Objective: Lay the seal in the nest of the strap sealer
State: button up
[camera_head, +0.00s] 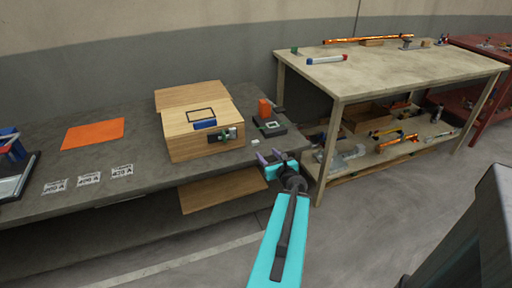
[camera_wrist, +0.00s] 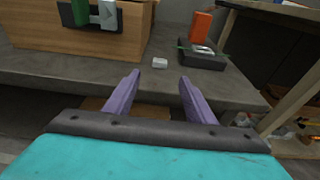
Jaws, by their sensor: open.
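A small pale block, which looks like the seal (camera_head: 255,142), lies on the grey bench near its front edge. In the wrist view the seal (camera_wrist: 160,63) is just beyond my fingertips, between them in the picture. The strap sealer (camera_head: 276,131) is a dark base with an upright orange part, right of the seal and farther back. In the wrist view the sealer (camera_wrist: 202,59) shows a pale square area on top, with green bits beside it. My gripper (camera_head: 269,155) is open and empty near the bench edge; its purple fingers (camera_wrist: 160,78) point toward the seal, apart from it.
An orange mat (camera_head: 94,134) and several printed labels (camera_head: 88,179) lie farther left. A wooden workbench (camera_head: 400,68) stands to the right. The bench top around the seal is clear.

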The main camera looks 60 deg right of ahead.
aim_at(255, 141)
jog(key=shift+b+x, duration=2.3)
jog(key=shift+b, duration=5.6)
jog(key=shift+w+d, duration=0.3)
jog(key=shift+w, duration=0.1)
jog(key=shift+x, duration=0.9)
jog(key=shift+b+x, duration=0.85)
jog(key=shift+x, duration=1.75)
jog(key=shift+c, duration=0.3)
jog(key=c, duration=1.2)
jog(key=shift+o, duration=0.2)
jog(key=shift+r, duration=0.15)
